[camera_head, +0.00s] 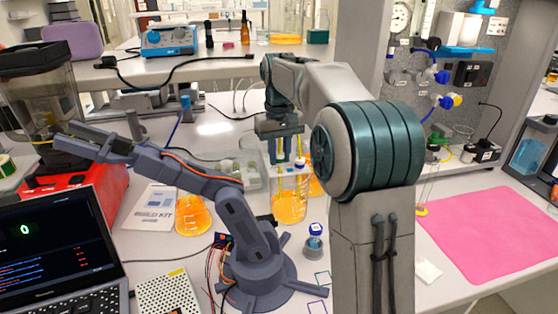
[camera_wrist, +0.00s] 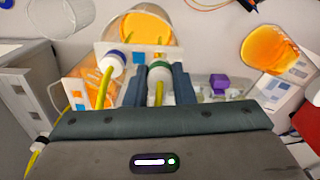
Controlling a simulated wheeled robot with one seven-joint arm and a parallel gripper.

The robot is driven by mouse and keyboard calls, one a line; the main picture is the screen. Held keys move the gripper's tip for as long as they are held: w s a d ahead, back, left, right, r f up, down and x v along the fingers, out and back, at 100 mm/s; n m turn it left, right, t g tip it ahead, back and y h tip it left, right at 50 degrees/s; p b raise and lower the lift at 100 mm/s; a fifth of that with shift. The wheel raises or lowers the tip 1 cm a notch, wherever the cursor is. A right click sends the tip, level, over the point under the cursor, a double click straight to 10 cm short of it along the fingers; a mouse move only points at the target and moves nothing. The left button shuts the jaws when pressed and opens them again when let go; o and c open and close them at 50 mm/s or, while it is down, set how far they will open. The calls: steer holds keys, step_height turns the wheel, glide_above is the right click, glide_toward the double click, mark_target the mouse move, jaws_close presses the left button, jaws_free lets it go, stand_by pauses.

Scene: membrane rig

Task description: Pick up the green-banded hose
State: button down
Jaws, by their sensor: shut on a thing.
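The green-banded hose (camera_wrist: 158,74) has a white end with a green band and a yellow tube. In the wrist view it sits between the two fingers of my gripper (camera_wrist: 157,85), which are shut on it. In the head view my gripper (camera_head: 282,146) points down over the work table, above a clear holder at the orange-filled beaker (camera_head: 290,207). The hose's lower end is hard to make out there. A blue-banded hose (camera_wrist: 113,62) stands close beside the left finger in the wrist view; its blue band also shows in the head view (camera_head: 300,163).
An orange flask (camera_head: 192,216) stands left of the beaker, and a small blue-capped vial (camera_head: 314,241) in front. A grey-blue desktop arm (camera_head: 240,215) stands close on the left. A clear tray (camera_head: 236,172) lies behind the beaker. A pink mat (camera_head: 490,235) lies clear at right.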

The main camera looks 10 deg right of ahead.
step_height(320, 180, up, 16)
steer(key=p, duration=0.3)
steer(key=shift+f, duration=0.2)
